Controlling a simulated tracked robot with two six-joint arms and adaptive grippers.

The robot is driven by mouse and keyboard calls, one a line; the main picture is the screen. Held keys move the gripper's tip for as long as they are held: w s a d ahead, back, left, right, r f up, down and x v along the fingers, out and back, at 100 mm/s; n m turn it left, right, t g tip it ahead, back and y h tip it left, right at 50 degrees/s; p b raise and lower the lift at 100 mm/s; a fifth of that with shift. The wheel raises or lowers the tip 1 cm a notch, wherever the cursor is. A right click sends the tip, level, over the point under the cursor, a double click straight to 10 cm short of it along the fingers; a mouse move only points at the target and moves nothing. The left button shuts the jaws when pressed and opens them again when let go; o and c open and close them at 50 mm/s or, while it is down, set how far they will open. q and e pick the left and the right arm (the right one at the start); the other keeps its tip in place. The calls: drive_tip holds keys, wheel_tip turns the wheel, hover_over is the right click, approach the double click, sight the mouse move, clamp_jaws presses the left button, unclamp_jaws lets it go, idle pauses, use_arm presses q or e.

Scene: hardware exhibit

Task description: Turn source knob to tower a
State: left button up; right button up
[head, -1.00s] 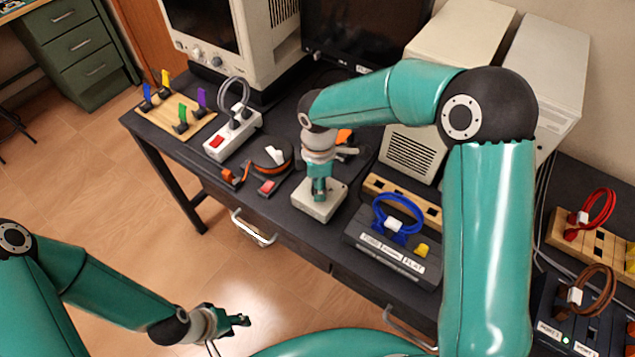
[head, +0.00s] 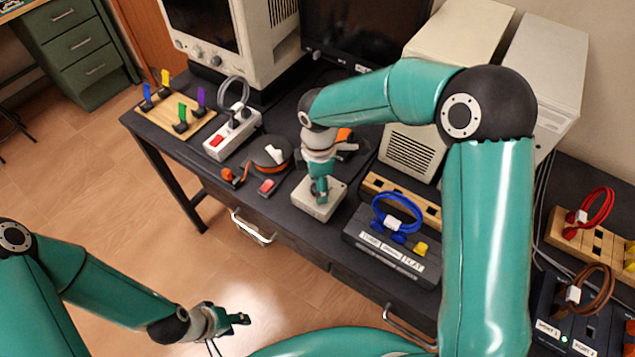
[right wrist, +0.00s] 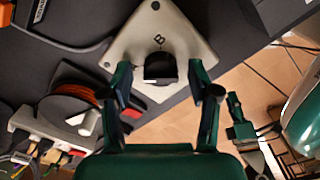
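The source knob (right wrist: 160,67) is a small black knob on a pale square box, seen from above in the right wrist view. A letter B is printed on the box (right wrist: 182,43) beside the knob. In the head view the box (head: 311,207) stands near the table's front edge, and my gripper hides the knob. My right gripper (right wrist: 162,82) is open, pointing down, with one finger on each side of the knob and visible gaps between. My left gripper (head: 238,319) is empty, apparently open, over the floor in front of the table, away from the box.
A monitor and pale computer cases stand behind.

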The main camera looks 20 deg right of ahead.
wheel_tip(320, 180, up, 12)
idle(0.7)
idle(0.4)
